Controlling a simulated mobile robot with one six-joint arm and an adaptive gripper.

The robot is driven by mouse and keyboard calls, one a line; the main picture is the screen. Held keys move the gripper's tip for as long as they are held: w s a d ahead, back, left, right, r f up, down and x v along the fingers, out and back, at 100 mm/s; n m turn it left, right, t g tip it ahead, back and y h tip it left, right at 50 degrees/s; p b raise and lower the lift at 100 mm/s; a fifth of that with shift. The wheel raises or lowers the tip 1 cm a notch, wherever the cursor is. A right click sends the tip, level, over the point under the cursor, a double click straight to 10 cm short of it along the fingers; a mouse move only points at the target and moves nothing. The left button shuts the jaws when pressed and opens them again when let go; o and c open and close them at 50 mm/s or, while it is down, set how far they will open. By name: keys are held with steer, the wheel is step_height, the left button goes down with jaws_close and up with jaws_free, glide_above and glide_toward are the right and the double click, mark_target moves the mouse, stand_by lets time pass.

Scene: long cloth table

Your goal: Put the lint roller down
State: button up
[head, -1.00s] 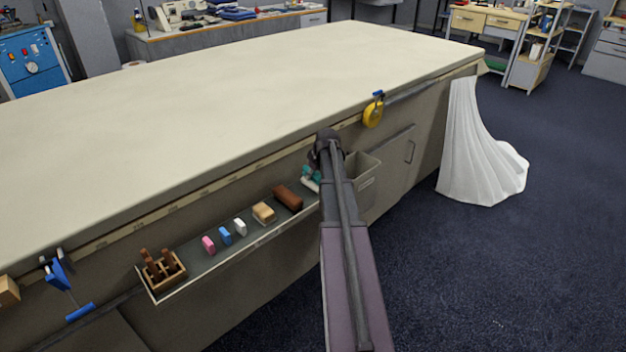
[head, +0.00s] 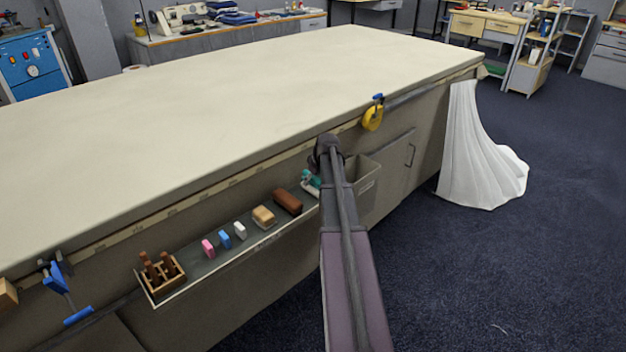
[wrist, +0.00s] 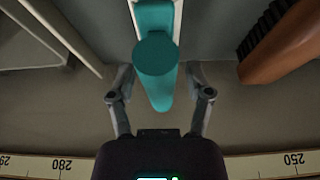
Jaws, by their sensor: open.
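The lint roller, teal and white, lies at the right end of the shelf tray on the table's side. In the head view its teal part (head: 311,182) shows just left of my arm, which hides the rest. In the wrist view the teal handle (wrist: 154,58) points toward me between the fingers. My gripper (wrist: 158,85) is open, with one finger on each side of the handle and a gap visible beside each. The fingers are hidden in the head view.
The shelf tray (head: 215,268) also holds a brown brush (head: 287,202), a tan block (head: 263,217), small coloured blocks and a wooden tool box (head: 161,277). A grey bin (head: 363,172) hangs right of my arm. The cloth table top (head: 240,95) above is bare.

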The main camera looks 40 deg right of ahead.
steer(key=p+v, duration=0.3)
steer(key=shift+r, duration=0.2)
steer(key=p+v, duration=0.8)
steer(key=v, duration=0.1)
stand_by(0.5)
stand_by(0.8)
steer(key=s+a+f+g, duration=0.1)
steer(key=s+a+g, duration=0.1)
steer(key=a, duration=2.2)
steer(key=s+a, duration=0.3)
steer(key=a, duration=0.3)
steer(key=s+a+g, duration=0.1)
steer(key=s+a, duration=0.3)
steer(key=a, duration=0.3)
steer(key=s+a+m+g, duration=0.1)
steer(key=s+a, duration=0.2)
steer(key=a, duration=0.3)
steer(key=shift+s+a+f, duration=0.25)
steer(key=shift+s+a, duration=0.05)
